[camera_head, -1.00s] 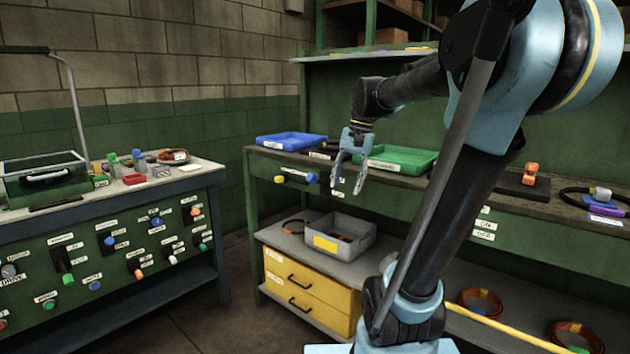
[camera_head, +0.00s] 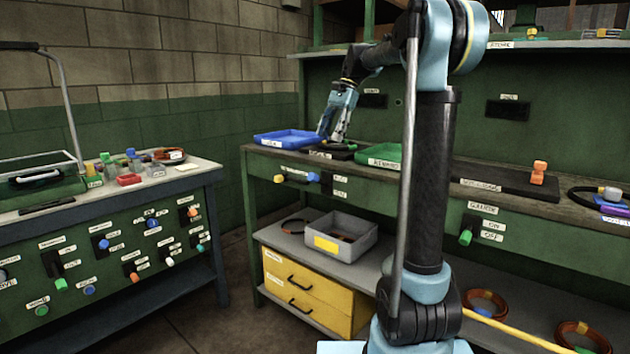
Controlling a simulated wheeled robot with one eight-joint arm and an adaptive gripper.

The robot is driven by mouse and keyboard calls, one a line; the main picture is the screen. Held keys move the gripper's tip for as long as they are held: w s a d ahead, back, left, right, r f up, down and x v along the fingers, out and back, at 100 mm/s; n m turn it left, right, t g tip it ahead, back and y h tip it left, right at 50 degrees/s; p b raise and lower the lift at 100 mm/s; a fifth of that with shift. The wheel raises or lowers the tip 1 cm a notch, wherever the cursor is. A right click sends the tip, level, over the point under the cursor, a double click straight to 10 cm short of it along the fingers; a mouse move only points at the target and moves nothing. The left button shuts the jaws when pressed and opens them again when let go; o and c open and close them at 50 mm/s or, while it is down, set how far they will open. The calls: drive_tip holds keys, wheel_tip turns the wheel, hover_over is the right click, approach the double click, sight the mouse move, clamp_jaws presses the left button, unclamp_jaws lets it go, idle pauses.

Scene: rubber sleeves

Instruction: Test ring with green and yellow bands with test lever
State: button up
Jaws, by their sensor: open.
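My gripper (camera_head: 329,137) points down at the back bench, its fingers close over a dark pad (camera_head: 335,153) between the blue tray and the green tray. I cannot make out anything between the fingers. A lever-like control with a yellow end and a blue end (camera_head: 312,177) sits on the bench front below the pad, beside small labels. Another control with a green knob (camera_head: 466,237) is on the bench front at right, by ON and OFF labels. I cannot tell which is the test lever. No ring with clear green and yellow bands can be made out.
The blue tray (camera_head: 262,141) and green tray (camera_head: 368,158) flank my gripper. A grey bin (camera_head: 360,251) and coiled rings (camera_head: 485,302) are on the lower shelf. A dark plate with an orange block (camera_head: 538,172) lies at right. A side table (camera_head: 60,212) stands at left.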

sight(313, 178)
drive_tip(key=x, duration=1.7)
drive_tip(key=shift+f, duration=0.1)
drive_tip(key=shift+c, duration=0.4)
